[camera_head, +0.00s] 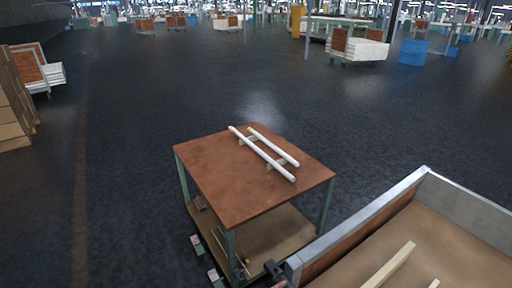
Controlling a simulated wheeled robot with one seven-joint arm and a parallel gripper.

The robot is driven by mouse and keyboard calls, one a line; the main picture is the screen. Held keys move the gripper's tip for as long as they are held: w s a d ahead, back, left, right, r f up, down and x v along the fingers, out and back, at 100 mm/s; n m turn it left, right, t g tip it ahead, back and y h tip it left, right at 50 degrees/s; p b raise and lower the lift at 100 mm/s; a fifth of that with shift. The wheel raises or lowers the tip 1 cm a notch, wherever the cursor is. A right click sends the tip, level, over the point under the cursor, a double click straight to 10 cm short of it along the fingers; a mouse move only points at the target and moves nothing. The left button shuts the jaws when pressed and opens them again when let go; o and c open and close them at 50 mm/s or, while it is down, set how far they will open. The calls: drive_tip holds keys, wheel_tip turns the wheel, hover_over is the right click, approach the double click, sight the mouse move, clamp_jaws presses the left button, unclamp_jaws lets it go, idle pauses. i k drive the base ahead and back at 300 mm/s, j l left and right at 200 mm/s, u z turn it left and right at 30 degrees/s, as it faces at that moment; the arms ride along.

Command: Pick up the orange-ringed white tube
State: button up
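Two white tubes lie side by side on the brown top of a small table (215,178) with green legs. The longer, nearer tube (262,154) runs from upper left to lower right, with a small orange tint at its far left end. The other tube (275,147) lies just behind it, also with a slight orange-tan tint at its far end. Both seem to rest on small light supports. The ring markings are too small to tell clearly which tube is orange-ringed. I cannot make out my gripper in this view.
A metal-edged cart (360,222) with light wooden strips (390,266) stands at the lower right, close to the table. Cardboard boxes (14,105) are stacked at the left edge. Blue bins (413,52) and other carts stand far back. The dark floor around the table's left and back is clear.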

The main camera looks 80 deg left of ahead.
sight(284, 172)
drive_tip(key=k+j+u, duration=0.15)
drive_tip(key=u, duration=0.2)
drive_tip(key=k+j+u, duration=0.1)
drive_tip(key=j+u, duration=0.25)
drive_tip(key=k+j+u, duration=0.1)
drive_tip(key=j+u, duration=0.2)
drive_tip(key=u, duration=1.25)
drive_tip(key=z, duration=0.35)
drive_tip(key=i+j+z, duration=0.2)
drive_tip(key=j+z, duration=0.15)
drive_tip(key=i+j+z, duration=0.15)
drive_tip(key=j+z, duration=0.25)
drive_tip(key=i+j+z, duration=0.15)
drive_tip(key=j, duration=0.65)
drive_tip(key=i+j+z, duration=0.1)
drive_tip(key=j, duration=0.65)
drive_tip(key=i+j+z, duration=0.15)
drive_tip(key=j, duration=1.3)
drive_tip(key=i+j, duration=0.1)
drive_tip(key=j, duration=0.45)
